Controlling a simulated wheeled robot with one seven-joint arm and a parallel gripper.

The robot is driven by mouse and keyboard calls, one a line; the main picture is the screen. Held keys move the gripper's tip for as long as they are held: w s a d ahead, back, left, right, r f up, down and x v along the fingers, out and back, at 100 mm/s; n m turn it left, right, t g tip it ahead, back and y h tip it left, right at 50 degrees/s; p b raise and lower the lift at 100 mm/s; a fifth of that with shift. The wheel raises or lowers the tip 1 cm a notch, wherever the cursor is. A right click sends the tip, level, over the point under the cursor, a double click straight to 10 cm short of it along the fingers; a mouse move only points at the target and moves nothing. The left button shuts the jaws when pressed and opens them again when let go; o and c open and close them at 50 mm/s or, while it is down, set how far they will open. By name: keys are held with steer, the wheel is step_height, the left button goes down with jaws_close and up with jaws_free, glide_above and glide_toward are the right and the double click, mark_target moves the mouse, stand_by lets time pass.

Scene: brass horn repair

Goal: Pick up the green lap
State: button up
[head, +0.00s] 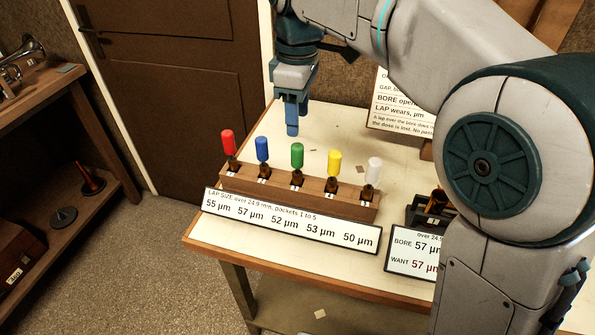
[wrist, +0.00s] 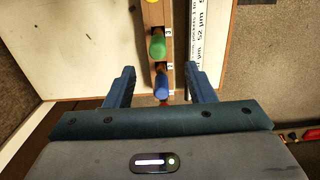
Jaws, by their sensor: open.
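The green lap (head: 297,156) stands upright in the middle pocket of a wooden rack (head: 340,204), above the 52 µm mark on the label strip. In the wrist view the green lap (wrist: 157,45) is seen from above, beyond the blue lap (wrist: 161,86). My gripper (head: 292,118) is above the table behind the rack in the head view, pointing down and apart from the laps. In the wrist view its two fingers (wrist: 155,88) are spread, with the blue lap showing between them. It holds nothing.
Red (head: 228,143), blue (head: 262,149), yellow (head: 334,163) and white (head: 373,171) laps stand in the same rack. A label strip (head: 290,229) lies before it. A dark holder (head: 432,214) and a bore sign (head: 412,256) are at right. A sign stands behind.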

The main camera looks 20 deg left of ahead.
mark_target(297, 145)
step_height(297, 145, down, 11)
steer(key=shift+w+a+f+b, duration=0.1)
steer(key=shift+w+b, duration=0.05)
steer(key=shift+b, duration=0.25)
steer(key=c, duration=1)
jaws_close()
